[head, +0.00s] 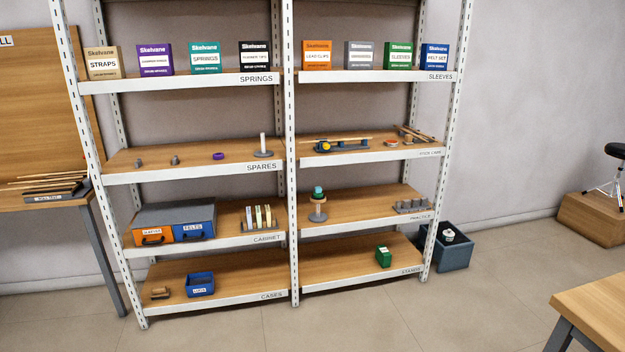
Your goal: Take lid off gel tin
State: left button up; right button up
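Neither of my grippers shows in the head view. No thing here can be read as the gel tin. A small flat purple round object (218,156) lies on the SPARES shelf, and a small flat reddish round object (391,143) lies on the shelf to its right. Both are too small to tell whether either is a tin or has a lid.
A white-framed shelving unit (290,190) stands against the wall, with labelled boxes (205,57) on top. A bench (48,203) stands at left, a grey bin (455,252) right of the shelves, and a table corner (595,305) at lower right. The floor (400,320) in front is clear.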

aim_at(448, 232)
jog(key=i, duration=1.2)
jog(key=z, duration=0.05)
